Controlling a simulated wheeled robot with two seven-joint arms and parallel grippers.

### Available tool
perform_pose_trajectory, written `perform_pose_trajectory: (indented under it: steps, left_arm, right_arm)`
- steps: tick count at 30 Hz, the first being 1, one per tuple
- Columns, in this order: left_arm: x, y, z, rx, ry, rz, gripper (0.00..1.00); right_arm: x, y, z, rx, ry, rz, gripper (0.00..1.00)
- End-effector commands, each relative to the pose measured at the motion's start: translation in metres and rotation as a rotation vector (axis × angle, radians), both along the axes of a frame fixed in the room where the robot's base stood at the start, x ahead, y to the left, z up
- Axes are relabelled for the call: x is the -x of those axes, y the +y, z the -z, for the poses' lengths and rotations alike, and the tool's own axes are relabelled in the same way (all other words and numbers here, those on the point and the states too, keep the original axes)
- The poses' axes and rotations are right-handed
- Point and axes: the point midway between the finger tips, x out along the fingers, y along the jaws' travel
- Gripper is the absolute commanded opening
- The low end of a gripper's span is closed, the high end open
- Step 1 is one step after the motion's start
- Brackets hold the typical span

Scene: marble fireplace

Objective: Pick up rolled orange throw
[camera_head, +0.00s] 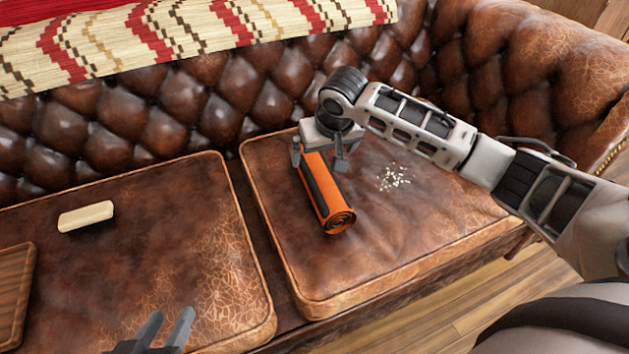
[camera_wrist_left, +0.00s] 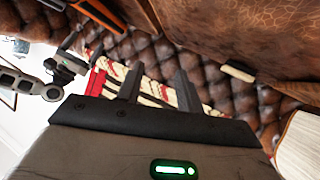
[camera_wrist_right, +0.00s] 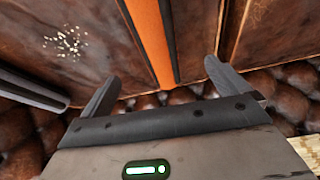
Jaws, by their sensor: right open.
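The rolled orange throw (camera_head: 327,196), orange with dark stripes, lies on the right seat cushion of the brown leather sofa. My right gripper (camera_head: 320,162) is over its far end with its two fingers apart, one on each side of the roll. In the right wrist view the throw (camera_wrist_right: 151,40) shows between the open fingers (camera_wrist_right: 158,85); whether they touch it cannot be told. My left gripper (camera_head: 170,328) is low in the head view over the left cushion, fingers apart and empty. The left wrist view also shows its fingers (camera_wrist_left: 157,88) apart.
A pale brush-like block (camera_head: 86,217) lies on the left cushion, and a wooden tray (camera_head: 16,292) sits at the left edge. Pale crumbs (camera_head: 393,178) lie right of the throw. The tufted backrest (camera_head: 190,100) with a patterned blanket (camera_head: 150,40) stands behind.

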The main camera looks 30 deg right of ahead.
Motion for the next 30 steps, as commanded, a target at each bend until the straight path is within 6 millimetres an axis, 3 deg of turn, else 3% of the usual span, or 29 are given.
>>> perform_pose_trajectory:
  steps: [1,3,9,16,24,30]
  left_arm:
    - [0.0,-0.001,0.001,0.011,-0.024,0.003,0.36]
    - [0.001,-0.003,-0.002,0.025,-0.052,0.006,0.36]
    - [0.0,-0.007,-0.013,0.079,-0.107,0.007,0.36]
    - [0.0,-0.01,-0.015,0.118,-0.114,0.006,0.36]
    - [-0.004,-0.017,-0.023,0.258,-0.139,0.007,0.36]
    - [-0.004,-0.019,-0.028,0.291,-0.142,0.008,0.36]
  right_arm:
    - [-0.005,0.0,0.017,-0.002,0.002,0.001,1.0]
    - [-0.01,-0.001,0.031,-0.001,0.001,-0.001,1.0]
    - [-0.025,-0.002,0.062,-0.001,-0.002,-0.002,1.0]
    - [-0.03,-0.004,0.077,0.0,-0.002,-0.004,1.0]
    - [-0.041,-0.009,0.115,-0.001,-0.003,-0.004,1.0]
    - [-0.045,-0.01,0.121,-0.001,-0.004,-0.005,1.0]
